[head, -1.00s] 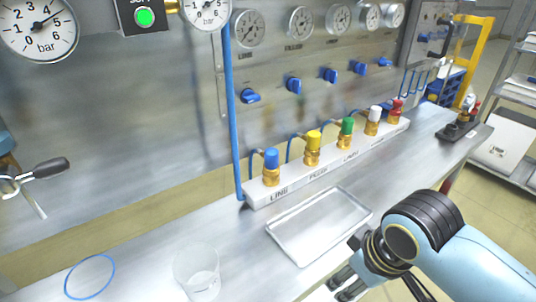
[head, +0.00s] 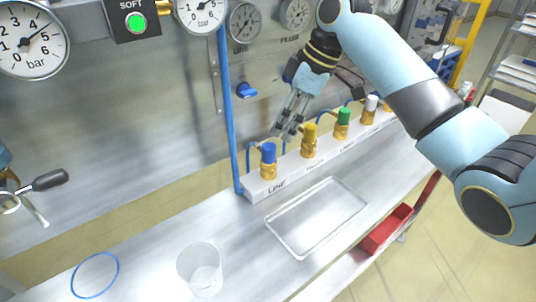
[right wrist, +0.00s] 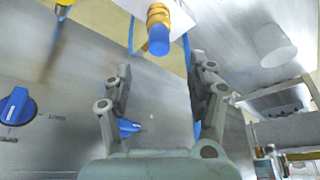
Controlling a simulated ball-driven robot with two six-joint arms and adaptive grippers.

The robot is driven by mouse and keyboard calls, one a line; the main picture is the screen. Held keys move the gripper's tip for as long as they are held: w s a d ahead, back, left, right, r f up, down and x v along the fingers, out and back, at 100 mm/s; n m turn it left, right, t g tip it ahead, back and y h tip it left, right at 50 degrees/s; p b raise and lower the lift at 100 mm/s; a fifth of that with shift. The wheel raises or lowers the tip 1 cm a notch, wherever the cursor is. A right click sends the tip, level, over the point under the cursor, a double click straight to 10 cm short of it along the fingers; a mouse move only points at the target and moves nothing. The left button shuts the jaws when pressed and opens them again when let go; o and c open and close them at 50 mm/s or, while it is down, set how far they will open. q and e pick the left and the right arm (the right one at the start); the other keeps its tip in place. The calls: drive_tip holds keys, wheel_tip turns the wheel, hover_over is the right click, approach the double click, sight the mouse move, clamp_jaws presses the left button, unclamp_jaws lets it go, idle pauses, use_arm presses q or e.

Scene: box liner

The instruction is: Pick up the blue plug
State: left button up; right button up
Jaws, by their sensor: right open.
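The blue plug (head: 269,153) stands upright in a brass fitting at the left end of the white manifold block (head: 256,192). It also shows in the right wrist view (right wrist: 158,40), ahead of the fingers and between their lines. My right gripper (head: 287,134) is open and empty, pointing down just above and to the right of the blue plug, not around it. The yellow plug (head: 309,132) is right of the gripper. My left gripper is not in view.
Green (head: 344,115) and white (head: 371,102) plugs stand farther along the block. An empty metal tray (head: 316,216), a clear beaker (head: 200,268) and a blue ring (head: 95,275) lie on the bench. The panel with blue knobs (head: 246,90) rises behind.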

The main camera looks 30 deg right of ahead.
sight(273, 146)
drive_tip(key=x, duration=0.5)
drive_tip(key=shift+w+a, duration=0.1)
drive_tip(key=shift+a, duration=0.05)
drive_tip(key=x, duration=0.2)
drive_tip(key=p+x, duration=0.1)
drive_tip(key=x, duration=0.2)
drive_tip(key=shift+f, duration=0.25)
drive_tip(key=shift+d, duration=0.25)
drive_tip(key=c, duration=1.2)
